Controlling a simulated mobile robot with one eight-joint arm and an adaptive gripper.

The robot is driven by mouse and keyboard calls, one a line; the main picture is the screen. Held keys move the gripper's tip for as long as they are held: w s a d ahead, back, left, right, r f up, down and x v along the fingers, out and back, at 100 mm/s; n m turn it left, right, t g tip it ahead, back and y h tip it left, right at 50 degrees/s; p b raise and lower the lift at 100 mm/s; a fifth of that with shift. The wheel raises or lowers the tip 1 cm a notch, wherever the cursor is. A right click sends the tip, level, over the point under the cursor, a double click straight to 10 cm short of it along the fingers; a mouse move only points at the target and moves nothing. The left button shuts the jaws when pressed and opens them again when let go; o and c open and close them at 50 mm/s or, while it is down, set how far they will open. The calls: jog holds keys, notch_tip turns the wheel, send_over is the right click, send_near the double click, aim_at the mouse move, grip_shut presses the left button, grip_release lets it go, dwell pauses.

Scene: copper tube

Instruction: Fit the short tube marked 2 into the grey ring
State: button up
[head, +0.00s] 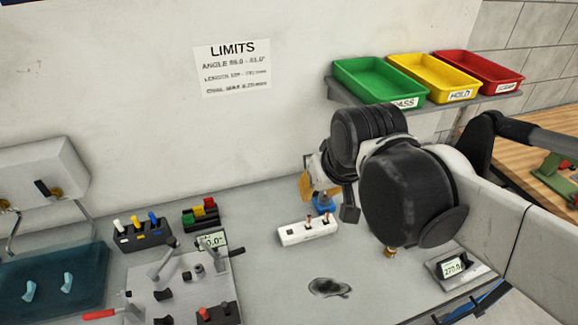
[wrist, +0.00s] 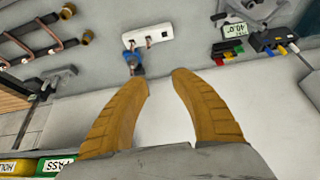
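My gripper (wrist: 163,80) is open and empty in the wrist view, with its two orange fingers apart. In the head view my arm hides most of it; a bit of orange finger shows near the back wall. A white block (head: 294,234) stands on the bench with two short copper tubes (head: 326,217) upright in it. The block (wrist: 160,33) also shows in the wrist view, beyond my fingertips. The marks on the tubes are too small to read. I cannot pick out the grey ring with certainty; a dark grey oval (head: 329,287) lies on the bench in front of the block.
Green (head: 372,80), yellow (head: 433,75) and red (head: 478,70) trays sit on a shelf. A grey clamp fixture (head: 180,285) is at the left.

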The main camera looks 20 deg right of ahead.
jog(key=shift+t, duration=0.7)
jog(key=s, duration=0.1)
jog(key=s+a+f, duration=0.1)
jog(key=s, duration=0.1)
jog(key=s+f, duration=0.1)
jog(key=shift+s+a, duration=0.25)
jog(key=shift+a, duration=0.1)
jog(key=shift+f, duration=0.15)
